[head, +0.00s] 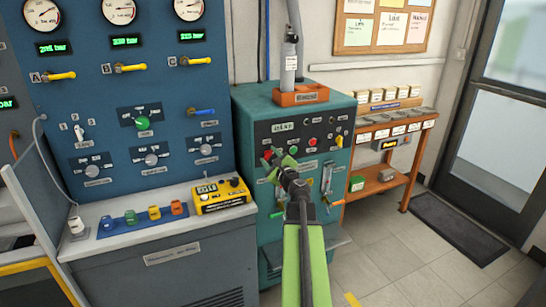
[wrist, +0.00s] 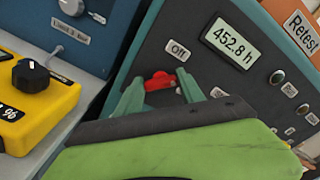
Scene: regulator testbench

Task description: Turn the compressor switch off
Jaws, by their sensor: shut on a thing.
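The compressor switch is a red rotary knob (wrist: 160,80) on the dark panel (wrist: 215,75) of the teal cabinet (head: 258,112). A label reading "Off" (wrist: 178,51) is just above it in the wrist view. My gripper (wrist: 161,86) has its two green fingers on either side of the red knob and is shut on it. In the head view my gripper (head: 279,165) is at the left part of the cabinet's front. There the fingers and wrist cover part of the panel, and the knob's exact pointing direction is hard to tell.
A display (wrist: 230,42) reading 452.8 h is right of the knob. Other buttons (head: 312,142) are close by on the panel. A yellow box with knobs (head: 222,195) is on the bench at left.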

